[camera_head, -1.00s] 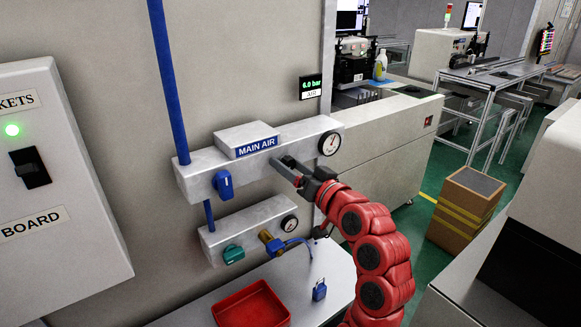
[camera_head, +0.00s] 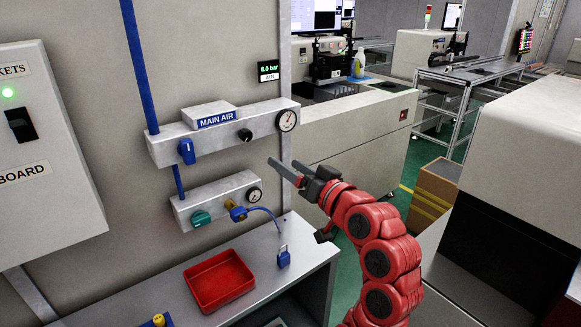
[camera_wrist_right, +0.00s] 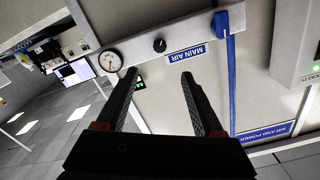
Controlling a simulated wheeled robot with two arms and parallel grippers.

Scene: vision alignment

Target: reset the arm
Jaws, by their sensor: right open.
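My right gripper (camera_head: 285,172) is open and empty, in front of the wall to the right of the air panels. My red right arm comes up from the lower right. The MAIN AIR panel (camera_head: 165,150) is on the wall, with a blue handle (camera_head: 186,151), a black knob (camera_head: 245,135) and a round gauge (camera_head: 287,121). The fingers stand clear of the knob. In the right wrist view, the open fingers (camera_wrist_right: 158,78) point towards the panel, with the knob (camera_wrist_right: 159,45) and gauge (camera_wrist_right: 109,61) beyond them. My left gripper is out of view.
A red tray (camera_head: 219,281) and a blue padlock (camera_head: 284,257) are on the bench below. Cardboard boxes (camera_head: 433,190) and a machine stand at right.

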